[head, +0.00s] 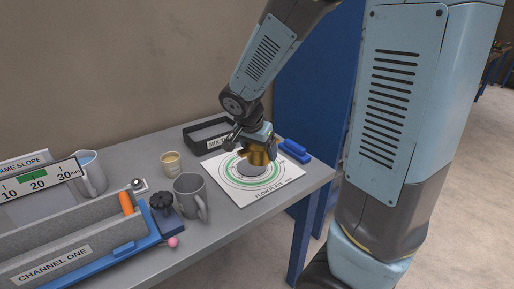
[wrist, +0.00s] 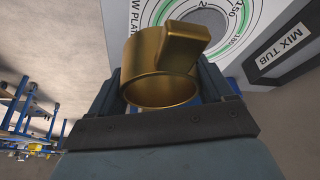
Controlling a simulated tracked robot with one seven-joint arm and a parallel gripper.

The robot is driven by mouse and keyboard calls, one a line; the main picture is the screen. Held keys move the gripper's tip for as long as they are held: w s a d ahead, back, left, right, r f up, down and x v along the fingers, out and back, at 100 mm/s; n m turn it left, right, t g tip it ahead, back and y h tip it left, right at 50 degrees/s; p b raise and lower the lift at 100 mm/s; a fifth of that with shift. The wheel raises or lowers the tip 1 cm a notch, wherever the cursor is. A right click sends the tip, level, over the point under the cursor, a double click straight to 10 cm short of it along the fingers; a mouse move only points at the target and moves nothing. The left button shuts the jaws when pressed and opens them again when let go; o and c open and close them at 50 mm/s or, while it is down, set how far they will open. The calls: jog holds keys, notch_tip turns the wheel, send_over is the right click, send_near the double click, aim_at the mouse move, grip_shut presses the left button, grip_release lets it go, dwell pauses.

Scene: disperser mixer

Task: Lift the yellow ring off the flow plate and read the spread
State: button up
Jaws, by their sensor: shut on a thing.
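The yellow ring, a brass-coloured open cylinder with a block-like tab (wrist: 160,65), is between the fingers of my gripper (head: 258,148). My gripper is shut on it. In the head view the ring (head: 258,157) is over the white flow plate (head: 232,190), partly hidden by the fingers. The plate carries printed circles, one of them green. A round grey patch (head: 250,171) shows at the plate's centre, just below the ring. In the wrist view the plate (wrist: 150,14) and part of the grey patch (wrist: 208,18) lie beyond the ring, which looks clear of the plate.
A black mix tub (head: 190,142) stands behind the plate. A blue block-like item (head: 294,151) is at its right, near the table edge. A grey mug (head: 188,190) and small cup (head: 170,164) stand left. The channel one trough (head: 75,255) fills the front left.

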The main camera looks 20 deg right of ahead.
notch_tip(320, 180, up, 7)
jog(key=s, duration=0.2)
jog(key=shift+s, duration=0.35)
dwell(1.0)
jog(key=shift+a+r, duration=0.1)
jog(key=shift+r, duration=0.05)
dwell(0.4)
